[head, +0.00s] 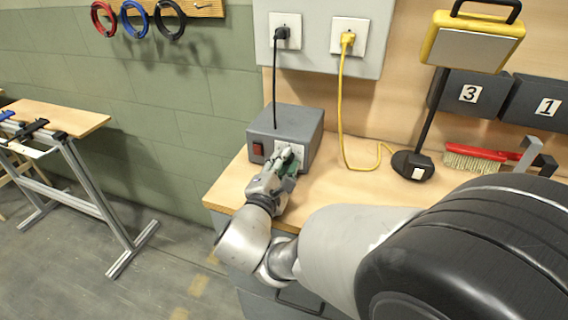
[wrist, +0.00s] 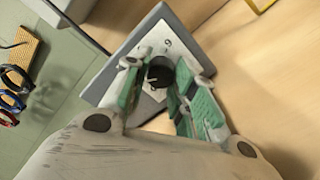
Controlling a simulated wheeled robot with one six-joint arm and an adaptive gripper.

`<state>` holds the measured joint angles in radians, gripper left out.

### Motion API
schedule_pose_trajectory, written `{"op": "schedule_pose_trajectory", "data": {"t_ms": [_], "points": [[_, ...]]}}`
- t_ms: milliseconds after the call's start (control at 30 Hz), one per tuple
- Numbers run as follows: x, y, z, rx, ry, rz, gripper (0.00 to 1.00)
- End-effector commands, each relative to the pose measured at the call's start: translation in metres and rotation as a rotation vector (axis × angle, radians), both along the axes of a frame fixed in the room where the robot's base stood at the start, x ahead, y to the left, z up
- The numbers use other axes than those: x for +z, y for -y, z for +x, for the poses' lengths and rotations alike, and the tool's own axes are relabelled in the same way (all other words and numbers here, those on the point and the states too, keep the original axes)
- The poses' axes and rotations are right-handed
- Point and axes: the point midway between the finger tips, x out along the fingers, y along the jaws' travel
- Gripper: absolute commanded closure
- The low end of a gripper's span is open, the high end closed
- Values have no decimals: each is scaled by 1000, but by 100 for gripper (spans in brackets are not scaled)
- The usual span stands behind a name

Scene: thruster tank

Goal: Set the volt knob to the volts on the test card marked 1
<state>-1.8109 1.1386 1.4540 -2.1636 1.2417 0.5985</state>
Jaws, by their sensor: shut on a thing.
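The grey power box (head: 285,122) stands on the bench with a red switch (head: 258,149) and a white dial plate (head: 299,149) on its front. In the wrist view the black volt knob (wrist: 160,73) sits on the plate (wrist: 150,51), between my gripper's green-padded fingers. My gripper (head: 288,162) is shut on the knob at the box front. I cannot make out a test card; a dark bin at the right carries a label "1" (head: 548,107).
A black cord runs from the box to a wall socket (head: 286,31). A yellow cord (head: 342,110) hangs to the bench beside it. A yellow lamp (head: 474,40), a red brush (head: 475,153) and a bin marked "3" (head: 469,94) are at the right.

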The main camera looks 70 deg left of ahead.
Motion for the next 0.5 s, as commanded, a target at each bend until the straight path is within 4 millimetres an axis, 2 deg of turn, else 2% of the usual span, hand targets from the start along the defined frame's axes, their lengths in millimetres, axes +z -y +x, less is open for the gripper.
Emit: {"op": "schedule_pose_trajectory", "data": {"t_ms": [367,400,500], "points": [[-1,0,0,-1,-2,1,97],[-1,0,0,-1,-1,0,66],[-1,0,0,-1,-1,0,51]]}}
